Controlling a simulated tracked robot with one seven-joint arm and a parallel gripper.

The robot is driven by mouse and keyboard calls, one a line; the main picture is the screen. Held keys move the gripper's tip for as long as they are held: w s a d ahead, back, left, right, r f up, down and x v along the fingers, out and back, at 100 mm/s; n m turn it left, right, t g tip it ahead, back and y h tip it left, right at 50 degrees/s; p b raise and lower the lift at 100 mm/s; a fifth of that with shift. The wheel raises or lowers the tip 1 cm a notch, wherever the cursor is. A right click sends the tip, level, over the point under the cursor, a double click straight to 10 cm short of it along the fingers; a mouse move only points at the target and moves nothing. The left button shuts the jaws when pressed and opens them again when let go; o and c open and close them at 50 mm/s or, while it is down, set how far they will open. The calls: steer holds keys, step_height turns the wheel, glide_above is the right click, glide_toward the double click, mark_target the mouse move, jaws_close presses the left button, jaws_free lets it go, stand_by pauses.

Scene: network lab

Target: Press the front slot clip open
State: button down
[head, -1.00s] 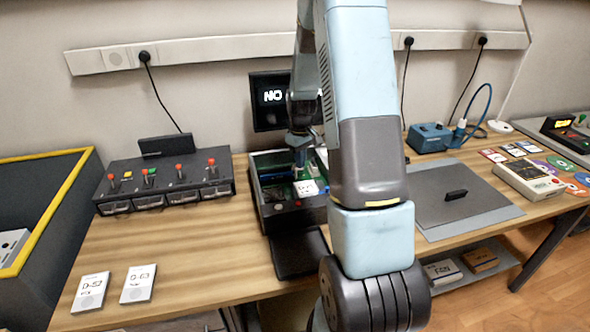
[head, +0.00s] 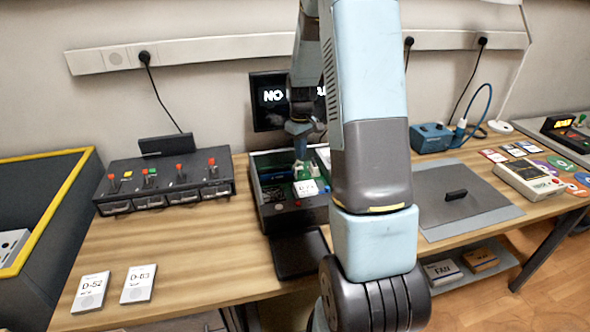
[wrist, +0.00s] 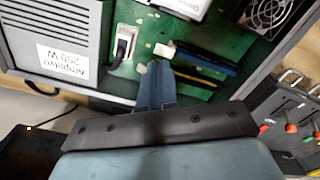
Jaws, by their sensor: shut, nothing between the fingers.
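The open computer case (head: 262,205) stands on the bench with its green board (wrist: 125,75) showing in the wrist view. Dark memory slots (wrist: 207,62) lie on the board, with a small pale clip (wrist: 165,50) at their near end. Another small pale piece (wrist: 141,69) is beside my fingers; I cannot tell whether it is a clip. My gripper (wrist: 156,68) is shut and empty, its blue-grey fingertips over the board just short of the pale clip. I cannot tell whether they touch. In the head view my gripper (head: 301,155) is above the case.
A fan (wrist: 265,12) sits in the case wall. A switch box (head: 165,185) stands left of the case. Two cards (head: 138,284) lie on clear bench at front left.

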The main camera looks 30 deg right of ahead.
steer(key=shift+r, duration=1.75)
steer(key=s+a+r+m+t, duration=0.1)
steer(key=s+a+r, duration=0.45)
steer(key=r, duration=0.25)
steer(key=s+a+r+m+t, duration=0.1)
steer(key=s+a+r+t, duration=0.1)
steer(key=s+a+r, duration=0.4)
steer(key=s+a+r+m+t, duration=0.1)
steer(key=s+r, duration=0.3)
steer(key=s, duration=0.5)
steer(key=s+a+r+t, duration=0.1)
steer(key=s+r, duration=0.3)
steer(key=s, duration=0.5)
steer(key=shift+s+a+m+t, duration=0.15)
steer(key=shift+a+m+t, duration=0.2)
steer(key=shift+a, duration=0.5)
